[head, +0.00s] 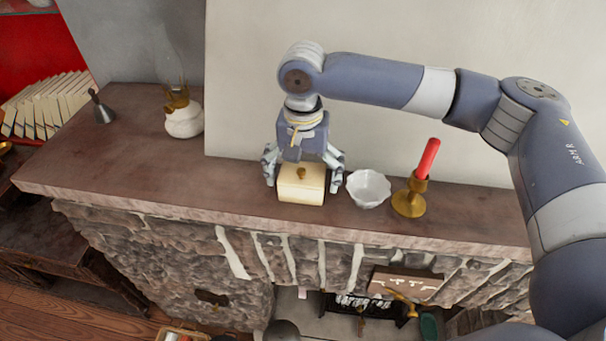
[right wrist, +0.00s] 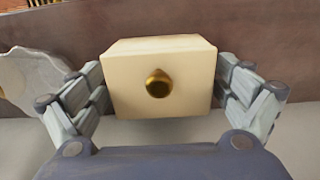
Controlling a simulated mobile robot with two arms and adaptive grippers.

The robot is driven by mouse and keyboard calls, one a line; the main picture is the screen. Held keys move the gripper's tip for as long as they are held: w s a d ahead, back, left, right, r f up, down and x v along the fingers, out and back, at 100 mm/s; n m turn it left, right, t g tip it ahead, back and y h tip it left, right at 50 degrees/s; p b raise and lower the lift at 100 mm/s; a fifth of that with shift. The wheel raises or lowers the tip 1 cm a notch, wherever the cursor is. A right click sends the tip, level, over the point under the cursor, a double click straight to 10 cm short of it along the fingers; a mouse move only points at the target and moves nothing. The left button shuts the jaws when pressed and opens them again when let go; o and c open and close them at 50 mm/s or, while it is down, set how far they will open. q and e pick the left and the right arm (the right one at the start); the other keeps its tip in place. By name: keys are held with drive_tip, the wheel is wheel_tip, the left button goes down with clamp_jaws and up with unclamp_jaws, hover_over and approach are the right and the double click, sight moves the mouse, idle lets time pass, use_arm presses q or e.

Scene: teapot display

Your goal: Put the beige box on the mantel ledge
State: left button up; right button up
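The beige box (head: 301,190) is small and pale with a dark gold knob. In the head view it appears upright on the brown mantel ledge (head: 235,190), near the ledge's middle; I cannot tell whether its base touches. My right gripper (head: 303,172) points down over it, one finger against each side, and looks shut on it. In the right wrist view the box (right wrist: 160,105) fills the space between the fingers of the right gripper (right wrist: 162,85), its knob towards the camera. My left gripper is not in view.
A white bowl (head: 368,188) stands close right of the box, then a brass candlestick (head: 409,198) with a red candle (head: 428,158). The ledge between teapot and box is clear. A pale wall rises behind.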

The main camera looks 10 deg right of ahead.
drive_tip(key=shift+r, duration=0.1)
wheel_tip(320, 180, up, 11)
drive_tip(key=b, duration=0.4)
drive_tip(key=shift+a, duration=0.1)
drive_tip(key=shift+r+b, duration=0.3)
drive_tip(key=shift+r, duration=0.3)
